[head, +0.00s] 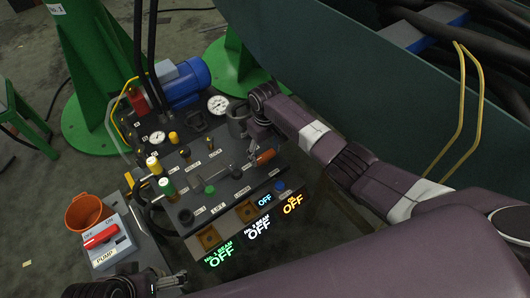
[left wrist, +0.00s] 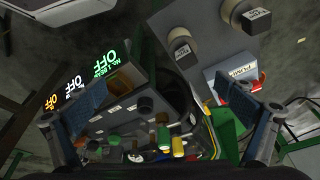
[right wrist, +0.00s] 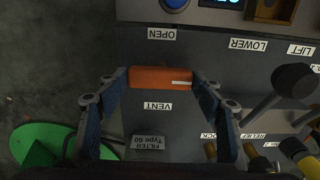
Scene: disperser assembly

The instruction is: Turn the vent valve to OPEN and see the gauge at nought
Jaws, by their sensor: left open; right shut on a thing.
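The vent valve's orange handle (head: 265,157) is at the right end of the dark control panel (head: 222,176). In the right wrist view the handle (right wrist: 160,78) lies crosswise between the labels OPEN (right wrist: 162,34) and VENT (right wrist: 152,106). My right gripper (head: 258,146) is shut on this handle, one finger at each end. A white round gauge (head: 218,104) stands behind the panel, and a second one (head: 157,138) is further left; their needles are too small to read. My left gripper (head: 170,283) is open and empty at the lower edge, apart from the panel; its fingers show in its wrist view (left wrist: 165,98).
A pump switch box (head: 103,240) with a red lever and an orange bucket (head: 86,213) are at the left. Lit signs reading OFF (head: 258,228) line the panel's front. A blue motor (head: 182,80) and black hoses (head: 145,45) are behind. A dark green wall (head: 330,75) is at the right.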

